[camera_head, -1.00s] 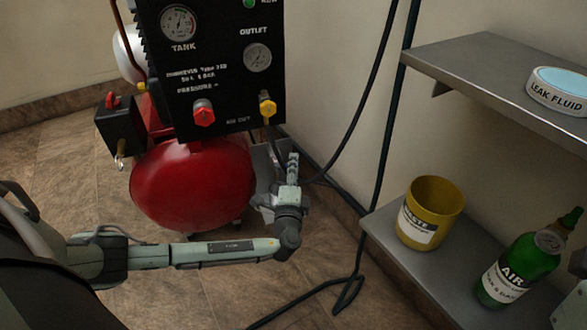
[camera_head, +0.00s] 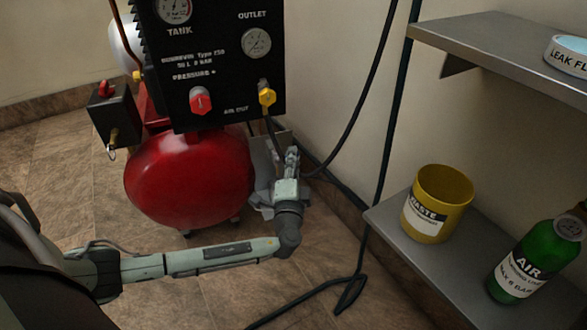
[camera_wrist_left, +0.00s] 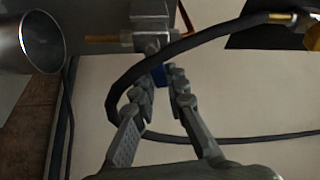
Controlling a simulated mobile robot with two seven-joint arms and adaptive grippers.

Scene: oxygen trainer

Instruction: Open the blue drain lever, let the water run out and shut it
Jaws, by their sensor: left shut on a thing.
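My left gripper (camera_head: 291,157) is low beside the right end of the red tank (camera_head: 190,178), under the black panel. In the left wrist view its fingers (camera_wrist_left: 160,86) are closed in on the blue drain lever (camera_wrist_left: 159,75), of which only a small blue patch shows between the tips. The lever sits below a grey valve block (camera_wrist_left: 151,18) with a brass pipe. The lever is hidden in the head view, and I cannot tell its angle. No running water shows. My right gripper is not in view.
A black hose (camera_wrist_left: 196,38) loops across the left wrist view close to the fingers. A metal cup-like thing (camera_wrist_left: 28,40) is at its upper left. A shelf (camera_head: 395,225) at right holds a yellow waste tub (camera_head: 449,188) and a green bottle (camera_head: 545,248).

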